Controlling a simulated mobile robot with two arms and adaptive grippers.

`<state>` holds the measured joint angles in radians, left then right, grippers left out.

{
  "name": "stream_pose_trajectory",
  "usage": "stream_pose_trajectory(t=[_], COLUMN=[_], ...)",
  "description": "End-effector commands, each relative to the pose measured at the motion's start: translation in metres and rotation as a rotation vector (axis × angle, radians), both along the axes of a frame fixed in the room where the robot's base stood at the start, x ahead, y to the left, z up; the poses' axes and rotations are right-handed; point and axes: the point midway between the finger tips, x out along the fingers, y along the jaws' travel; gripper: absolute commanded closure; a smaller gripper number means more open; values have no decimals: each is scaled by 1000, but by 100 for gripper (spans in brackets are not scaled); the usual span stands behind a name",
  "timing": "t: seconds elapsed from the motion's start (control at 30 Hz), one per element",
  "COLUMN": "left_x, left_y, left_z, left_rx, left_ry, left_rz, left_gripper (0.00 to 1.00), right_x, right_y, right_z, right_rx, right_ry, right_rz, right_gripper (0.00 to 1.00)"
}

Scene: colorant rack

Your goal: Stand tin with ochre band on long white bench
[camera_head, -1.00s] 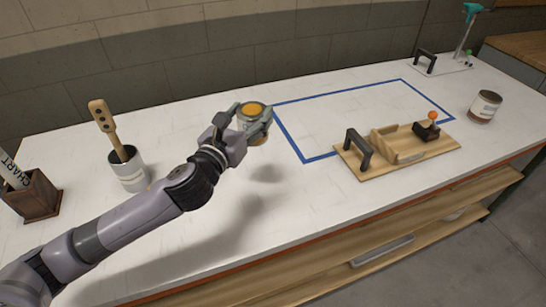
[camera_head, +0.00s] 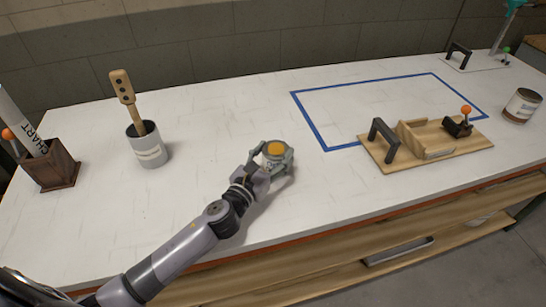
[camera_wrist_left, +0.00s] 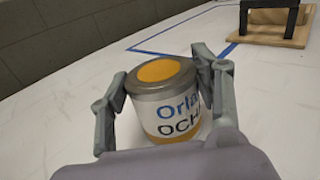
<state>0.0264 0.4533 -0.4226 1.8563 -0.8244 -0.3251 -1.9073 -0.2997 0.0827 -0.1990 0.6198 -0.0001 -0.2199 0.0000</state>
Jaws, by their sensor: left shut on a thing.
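The tin with the ochre band (camera_wrist_left: 170,110) is upright, with an ochre disc on its lid and a label reading "OCH". It also shows in the head view (camera_head: 274,149). My left gripper (camera_head: 277,162) is shut on it, one finger on each side in the left wrist view. The tin is at or very near the surface of the long white bench (camera_head: 215,100), in front of the blue taped outline; I cannot tell whether its base touches. My right gripper is not in view.
A grey cup with a wooden paddle (camera_head: 148,150) and a brown box with a rolled chart (camera_head: 55,168) stand left. A wooden fixture with a black handle (camera_head: 425,142) is right of the tin. A brown-banded tin (camera_head: 522,105) stands far right.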

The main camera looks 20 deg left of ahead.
Motion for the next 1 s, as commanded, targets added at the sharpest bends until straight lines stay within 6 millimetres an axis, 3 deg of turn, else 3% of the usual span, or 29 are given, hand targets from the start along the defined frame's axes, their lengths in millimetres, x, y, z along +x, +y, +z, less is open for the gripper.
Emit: stream_pose_trajectory(t=[0.37,0.4,0.7,1.0], left_x=[0,0,0,0], left_y=[0,0,0,0], left_z=[-4,-5,-4,-3], left_rx=[1,2,1,1], left_ry=[-2,-1,-1,-1], left_rz=[0,0,0,0], left_gripper=[74,41,22,22], right_x=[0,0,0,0], right_y=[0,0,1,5], right_z=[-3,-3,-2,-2], right_rx=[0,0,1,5], right_ry=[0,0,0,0], right_rz=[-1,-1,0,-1], right_gripper=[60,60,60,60])
